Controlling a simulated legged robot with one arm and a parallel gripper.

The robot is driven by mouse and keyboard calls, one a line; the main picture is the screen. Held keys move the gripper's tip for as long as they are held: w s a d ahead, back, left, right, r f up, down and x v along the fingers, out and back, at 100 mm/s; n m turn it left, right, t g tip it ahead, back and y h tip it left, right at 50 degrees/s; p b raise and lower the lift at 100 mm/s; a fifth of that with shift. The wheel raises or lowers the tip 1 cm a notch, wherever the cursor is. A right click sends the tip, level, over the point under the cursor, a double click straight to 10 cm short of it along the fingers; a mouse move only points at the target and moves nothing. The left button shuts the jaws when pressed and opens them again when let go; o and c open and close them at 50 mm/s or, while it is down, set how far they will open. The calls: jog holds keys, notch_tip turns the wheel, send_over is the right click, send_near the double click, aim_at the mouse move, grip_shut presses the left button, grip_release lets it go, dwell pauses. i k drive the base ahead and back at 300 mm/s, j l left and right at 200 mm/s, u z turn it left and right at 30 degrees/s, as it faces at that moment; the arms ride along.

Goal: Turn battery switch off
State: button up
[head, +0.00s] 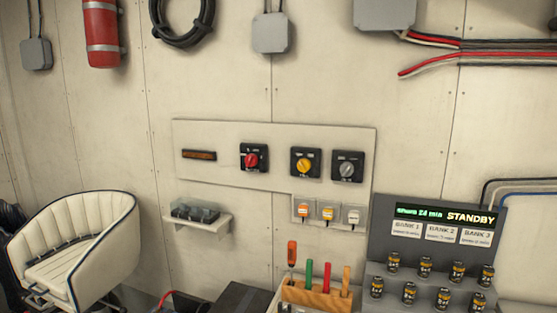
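A pale panel (219,169) on the wall carries three rotary switches on black square plates. The left switch has a red knob (251,160), the middle one a yellow knob (303,166), and the right one a grey knob (347,170). A small brown label plate (199,155) is left of the red switch. The switch lettering is too small to read, so I cannot tell which is the battery switch or how each is set. My gripper is not in view.
A small shelf (197,222) with dark items sits below the panel. A tool rack (316,293) with coloured handles and a grey console (385,242) reading "STANDBY" with several small cylinders stand lower right. A white chair (75,250) is at left. A red extinguisher (102,35) hangs upper left.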

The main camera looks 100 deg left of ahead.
aim_at(251, 160)
jog(key=u, duration=3.35)
